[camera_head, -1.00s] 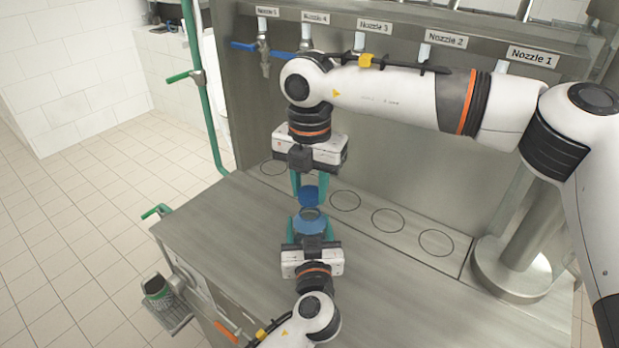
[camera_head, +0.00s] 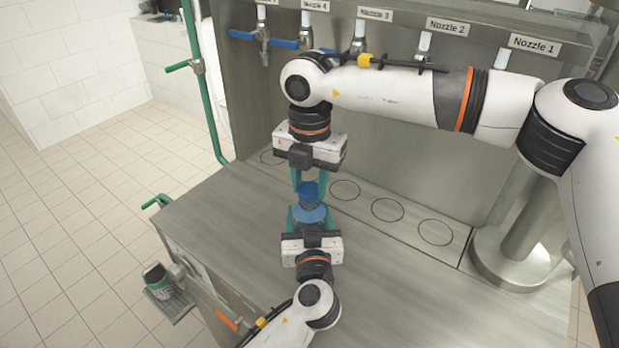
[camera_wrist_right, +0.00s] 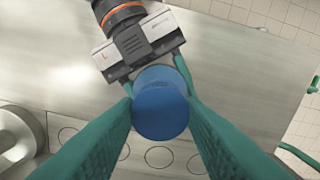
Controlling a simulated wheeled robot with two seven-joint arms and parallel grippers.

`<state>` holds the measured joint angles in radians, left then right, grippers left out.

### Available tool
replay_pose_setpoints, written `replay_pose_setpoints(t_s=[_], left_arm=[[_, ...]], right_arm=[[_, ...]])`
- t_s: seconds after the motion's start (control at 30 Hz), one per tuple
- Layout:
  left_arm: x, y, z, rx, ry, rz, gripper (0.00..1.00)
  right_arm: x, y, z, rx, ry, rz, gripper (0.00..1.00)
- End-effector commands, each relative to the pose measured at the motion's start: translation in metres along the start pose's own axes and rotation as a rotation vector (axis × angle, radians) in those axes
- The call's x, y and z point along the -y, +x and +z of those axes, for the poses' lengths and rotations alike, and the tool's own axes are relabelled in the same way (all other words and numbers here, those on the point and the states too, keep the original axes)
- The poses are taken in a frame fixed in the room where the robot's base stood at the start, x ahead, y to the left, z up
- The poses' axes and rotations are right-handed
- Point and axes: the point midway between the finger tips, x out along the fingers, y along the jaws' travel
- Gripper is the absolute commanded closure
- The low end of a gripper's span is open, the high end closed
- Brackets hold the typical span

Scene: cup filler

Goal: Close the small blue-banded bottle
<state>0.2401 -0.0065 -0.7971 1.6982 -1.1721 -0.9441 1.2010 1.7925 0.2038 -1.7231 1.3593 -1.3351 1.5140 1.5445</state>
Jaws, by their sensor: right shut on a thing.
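A dark blue cap (camera_head: 309,190) is between the fingers of my right gripper (camera_head: 309,182), which is shut on it and points down. The small bottle (camera_head: 312,214), with a blue band, stands directly below the cap. The cap covers the bottle's mouth in the head view; I cannot tell whether it is seated. My left gripper (camera_head: 308,217) reaches from the front with its teal fingers on both sides of the bottle, apparently shut on it. In the right wrist view the round cap (camera_wrist_right: 160,103) hides most of the bottle, and the left gripper is beyond it.
The steel counter (camera_head: 225,215) is clear around the bottle. Several ring marks (camera_head: 388,209) line its back under labelled nozzles (camera_head: 424,46). A green pipe (camera_head: 203,95) stands at the left. A dark container (camera_head: 157,277) sits on a low side shelf.

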Motion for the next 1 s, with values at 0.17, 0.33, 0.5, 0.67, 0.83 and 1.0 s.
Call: replay_pose_setpoints(t_s=[0.17,0.33,0.5,0.67,0.83,1.0], left_arm=[[0.0,0.0,0.001,0.002,-0.001,0.0,0.8],[0.0,0.0,0.001,0.002,-0.001,0.0,0.8],[0.0,0.0,0.001,0.002,-0.001,0.0,0.8],[0.0,0.0,0.001,0.002,-0.001,0.0,0.8],[0.0,0.0,0.001,0.002,-0.001,0.0,0.8],[0.0,0.0,0.001,0.002,-0.001,0.0,1.0]], right_arm=[[0.0,0.0,0.0,0.0,0.0,0.0,0.84],[0.0,0.0,0.0,0.0,0.0,0.0,0.84],[0.0,0.003,0.0,0.0,0.001,0.0,0.84],[0.0,0.007,0.0,0.0,0.002,0.0,0.84],[0.0,0.01,0.0,0.0,0.003,0.0,0.84],[0.0,0.011,0.0,-0.001,0.013,0.0,0.84]])
